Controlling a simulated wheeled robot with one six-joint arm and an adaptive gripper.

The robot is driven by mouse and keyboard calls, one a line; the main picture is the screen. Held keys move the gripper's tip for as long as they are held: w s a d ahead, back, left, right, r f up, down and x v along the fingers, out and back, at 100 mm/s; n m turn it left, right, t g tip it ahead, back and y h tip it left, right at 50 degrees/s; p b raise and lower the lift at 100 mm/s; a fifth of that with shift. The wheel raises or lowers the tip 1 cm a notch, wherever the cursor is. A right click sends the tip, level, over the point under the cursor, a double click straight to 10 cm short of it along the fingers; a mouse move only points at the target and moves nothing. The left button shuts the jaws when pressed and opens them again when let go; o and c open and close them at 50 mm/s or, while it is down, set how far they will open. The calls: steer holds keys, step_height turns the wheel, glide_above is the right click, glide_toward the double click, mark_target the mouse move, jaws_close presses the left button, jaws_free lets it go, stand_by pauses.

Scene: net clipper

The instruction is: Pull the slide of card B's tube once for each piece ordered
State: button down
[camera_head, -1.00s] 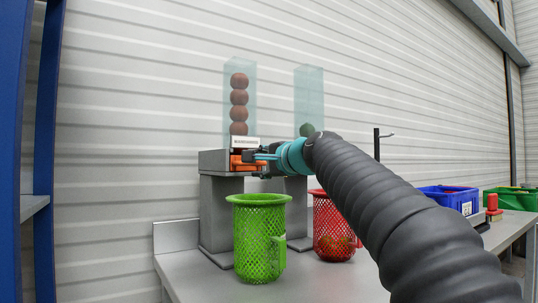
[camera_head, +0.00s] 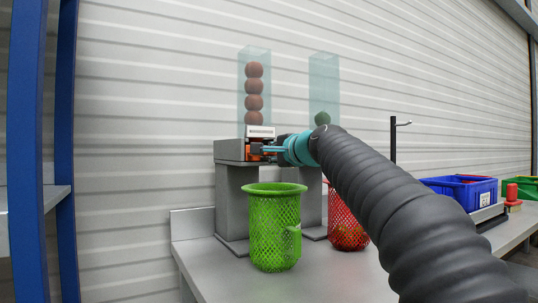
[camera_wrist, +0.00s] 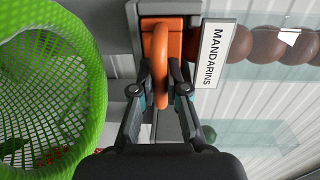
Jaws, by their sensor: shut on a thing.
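A clear tube (camera_head: 254,62) holding a stack of several brown-red balls stands on a grey stand (camera_head: 237,203). Its white label (camera_wrist: 212,55) reads MANDARINS in the wrist view; no card letter is legible. Below the label is an orange slide with a loop handle (camera_wrist: 160,50). My gripper (camera_wrist: 160,88) is shut on this handle, one finger on each side; in the head view my gripper (camera_head: 268,150) partly hides the slide. A second clear tube (camera_head: 324,75) to the right shows one dark green ball. I see no readable order.
A green mesh basket (camera_head: 274,230) stands in front of the left tube's stand; a red mesh basket (camera_head: 347,228) is to its right, partly behind my arm. Blue bin (camera_head: 465,190), red-topped object (camera_head: 512,197) and a thin hooked post (camera_head: 393,140) are farther right.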

steer(key=b+v, duration=0.4)
steer(key=v, duration=0.6)
steer(key=shift+s+f+b, duration=0.2)
steer(key=shift+f+b, duration=0.1)
steer(key=shift+f, duration=0.1)
stand_by(0.5)
steer(key=shift+w, duration=0.1)
stand_by(0.5)
steer(key=shift+r+p+x, duration=0.2)
steer(key=shift+p+x, duration=0.95)
steer(key=shift+x, duration=0.95)
steer(key=shift+r+p+x, duration=0.2)
steer(key=shift+p+x, duration=0.95)
steer(key=shift+x, duration=1.85)
steer(key=shift+d, duration=0.1)
